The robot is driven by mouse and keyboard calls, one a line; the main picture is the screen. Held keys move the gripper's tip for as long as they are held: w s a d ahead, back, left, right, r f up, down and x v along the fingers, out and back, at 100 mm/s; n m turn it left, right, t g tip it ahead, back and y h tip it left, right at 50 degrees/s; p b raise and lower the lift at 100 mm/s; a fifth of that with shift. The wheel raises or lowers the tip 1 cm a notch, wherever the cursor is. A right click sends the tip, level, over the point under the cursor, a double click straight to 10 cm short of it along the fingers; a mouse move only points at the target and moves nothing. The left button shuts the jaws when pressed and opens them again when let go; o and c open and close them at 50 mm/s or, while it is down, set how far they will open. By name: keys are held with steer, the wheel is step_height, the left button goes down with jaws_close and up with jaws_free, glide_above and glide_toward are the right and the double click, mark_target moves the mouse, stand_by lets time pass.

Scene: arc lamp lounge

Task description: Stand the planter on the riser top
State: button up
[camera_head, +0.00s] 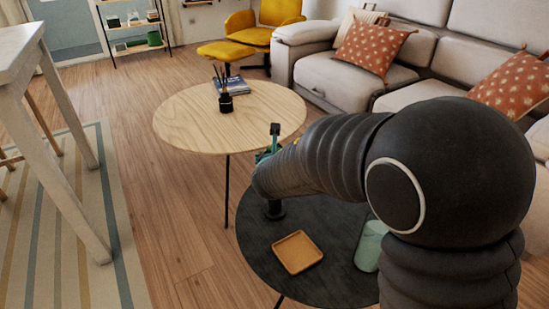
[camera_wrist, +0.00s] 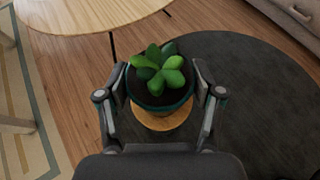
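The planter (camera_wrist: 160,100), a dark teal pot with a green succulent, sits between the two fingers of my gripper (camera_wrist: 161,90) in the wrist view. The finger pads lie against its left and right sides, and I take the gripper as shut on it. The planter looks upright. Below it shows part of a round wooden disc, the riser top (camera_wrist: 163,121). I cannot tell whether the pot touches it. In the head view my arm hides most of the planter and the riser top; a dark round foot (camera_head: 274,210) shows beneath, on the black table.
The round black table (camera_head: 258,250) also holds a square wooden tray (camera_head: 298,252) and a pale green cup (camera_head: 370,246). A sofa (camera_head: 345,85) stands at the back right.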

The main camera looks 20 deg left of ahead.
steer(key=o, duration=0.4)
steer(key=shift+r, duration=0.15)
steer(key=p+v, duration=0.1)
steer(key=v, duration=1.1)
